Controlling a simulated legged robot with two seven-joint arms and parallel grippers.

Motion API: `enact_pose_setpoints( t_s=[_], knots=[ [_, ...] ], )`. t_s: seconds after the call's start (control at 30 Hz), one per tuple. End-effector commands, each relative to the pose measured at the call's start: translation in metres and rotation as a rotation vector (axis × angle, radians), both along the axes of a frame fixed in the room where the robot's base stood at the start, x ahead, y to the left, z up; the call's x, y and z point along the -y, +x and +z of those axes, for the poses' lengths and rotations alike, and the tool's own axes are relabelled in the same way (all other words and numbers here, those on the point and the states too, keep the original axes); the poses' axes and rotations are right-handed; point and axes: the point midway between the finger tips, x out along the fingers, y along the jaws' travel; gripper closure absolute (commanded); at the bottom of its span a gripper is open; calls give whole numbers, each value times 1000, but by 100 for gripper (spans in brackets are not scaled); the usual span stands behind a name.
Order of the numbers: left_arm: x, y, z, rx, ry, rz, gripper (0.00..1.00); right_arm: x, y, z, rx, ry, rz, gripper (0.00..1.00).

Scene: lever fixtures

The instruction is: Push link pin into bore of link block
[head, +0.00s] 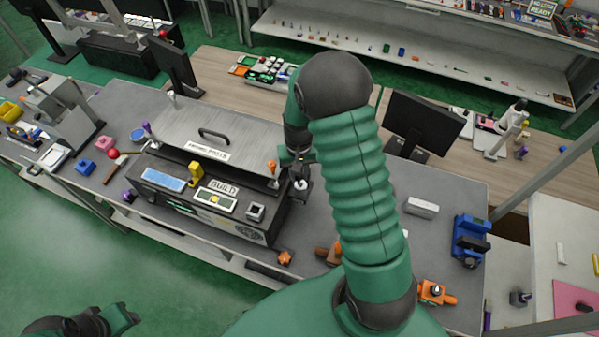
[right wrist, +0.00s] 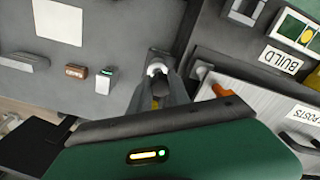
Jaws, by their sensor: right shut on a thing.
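My right gripper (head: 299,163) reaches down at the right end of the grey press machine, its fingers closed. In the right wrist view the fingers (right wrist: 158,88) are shut on a small dark piece, seemingly the link pin (right wrist: 160,90), mostly hidden between them. Just beyond the fingertips is a dark grey block with a white ring, seemingly the link block (right wrist: 158,55); it also shows in the head view (head: 303,195). The pin appears lined up with the ring; I cannot tell how deep it is. My left arm shows at the lower left, its fingers not clear.
The press machine (head: 207,135) with its handled lid stands close left of the right gripper. An orange knob (right wrist: 222,90) is right beside the fingers in the wrist view. A white block (head: 422,207) and a blue fixture (head: 470,240) stand to the right, with clear grey table between.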

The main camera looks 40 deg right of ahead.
Motion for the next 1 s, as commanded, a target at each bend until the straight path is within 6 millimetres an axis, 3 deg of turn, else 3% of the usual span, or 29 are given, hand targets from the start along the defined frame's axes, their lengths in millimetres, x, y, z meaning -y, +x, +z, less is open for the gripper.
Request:
enact_pose_setpoints(
  t_s=[1.0],
  knots=[
    [0, 0, -12, 0, 0, 0, 64, 0, 0, -17, -1, 1, 0, 100]
  ],
)
